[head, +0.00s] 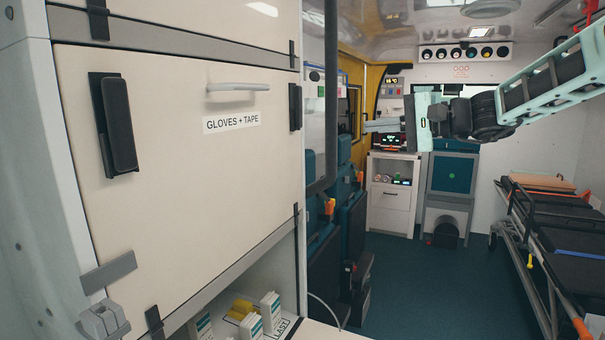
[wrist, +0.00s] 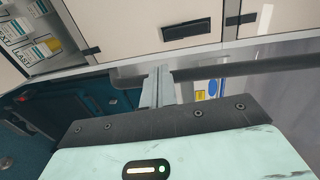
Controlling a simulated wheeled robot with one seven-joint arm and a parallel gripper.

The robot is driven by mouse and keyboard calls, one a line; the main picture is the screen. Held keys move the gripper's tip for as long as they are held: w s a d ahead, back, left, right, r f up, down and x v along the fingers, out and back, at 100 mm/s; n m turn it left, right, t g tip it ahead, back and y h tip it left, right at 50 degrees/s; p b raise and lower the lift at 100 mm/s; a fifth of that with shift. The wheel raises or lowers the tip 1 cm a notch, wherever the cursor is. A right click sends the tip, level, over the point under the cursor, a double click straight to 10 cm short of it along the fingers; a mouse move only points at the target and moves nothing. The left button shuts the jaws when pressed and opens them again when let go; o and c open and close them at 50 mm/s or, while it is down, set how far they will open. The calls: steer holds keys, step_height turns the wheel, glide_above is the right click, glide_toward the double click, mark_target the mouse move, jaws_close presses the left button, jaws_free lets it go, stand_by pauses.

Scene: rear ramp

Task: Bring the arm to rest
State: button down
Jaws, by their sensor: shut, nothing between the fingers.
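My arm (head: 555,80) reaches into the head view from the upper right, stretched out in mid-air. My gripper (head: 368,126) is at its end and points left, with its fingers together and nothing between them. In the wrist view the closed fingers (wrist: 157,82) stick out beyond the dark edge of the gripper body. The gripper looks apart from the cabinet in the head view. What lies just beyond the fingertips is hard to judge.
A cabinet with a shut "GLOVES + TAPE" door (head: 190,150) fills the left. Small boxes (head: 270,311) stand in the open shelf below. A stretcher (head: 550,225) stands at the right. The blue floor (head: 420,285) between is clear. A white drawer unit (head: 392,200) is at the back.

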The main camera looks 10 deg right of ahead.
steer(key=s+a+f+n+g+h, duration=0.55)
steer(key=s+a+f+g, duration=0.35)
steer(key=s+a+f, duration=0.85)
steer(key=s+d+f+n+h, duration=0.1)
steer(key=s+f+n+h, duration=0.2)
steer(key=s, duration=0.7)
steer(key=s+d+f+n+h, duration=0.1)
steer(key=s+f+n+h, duration=0.3)
steer(key=s, duration=0.7)
step_height(320, 180, down, 3)
steer(key=shift+d+f+n+g, duration=0.2)
steer(key=shift+d+n+g, duration=0.2)
steer(key=shift+n, duration=0.85)
